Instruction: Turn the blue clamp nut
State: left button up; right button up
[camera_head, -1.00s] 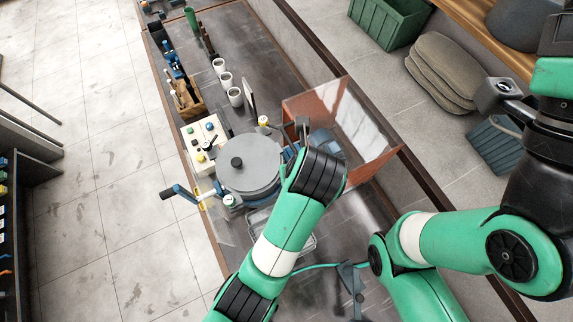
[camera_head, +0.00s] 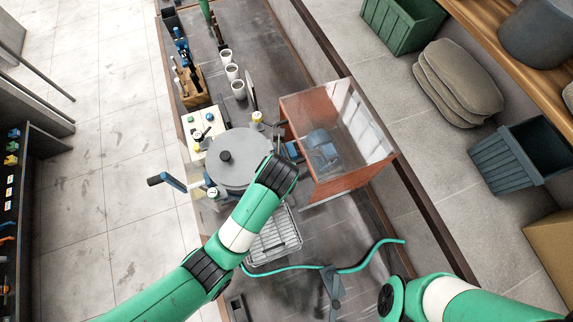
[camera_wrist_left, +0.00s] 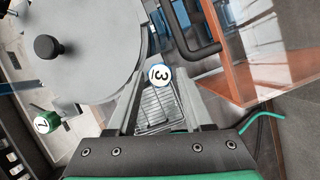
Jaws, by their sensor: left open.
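The blue clamp nut (camera_wrist_left: 160,77) shows in the left wrist view as a round cap with a white top marked 3 and a blue side, at the rim of the round grey lid (camera_head: 238,162). My left gripper (camera_wrist_left: 162,88) is open. Its fingers lie on either side of the nut in that view; I cannot tell whether they touch it. In the head view my left arm hides the nut and the gripper. A green nut marked 1 (camera_wrist_left: 44,124) and a yellow nut (camera_head: 257,117) sit elsewhere around the lid. My right gripper is out of view.
A clear-sided box with orange-brown panels (camera_head: 345,185) stands right of the lid. A wire rack (camera_head: 275,240) and a green hose (camera_head: 365,258) lie on the near bench. A blue lever with a black grip (camera_head: 170,182) sticks out left. White cups (camera_head: 232,72) stand behind.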

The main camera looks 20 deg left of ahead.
pick_arm(q)
jog(key=shift+f, duration=0.15)
grip_shut()
jog(key=shift+n, duration=0.4)
jog(key=shift+w+d+n+g+y, duration=0.1)
jog(key=shift+n+g+y, duration=0.3)
jog(key=shift+n, duration=0.9)
jog(key=shift+w+d+n+g+y, duration=0.1)
jog(key=shift+n+g+y, duration=0.3)
jog(key=shift+n, duration=0.9)
grip_release()
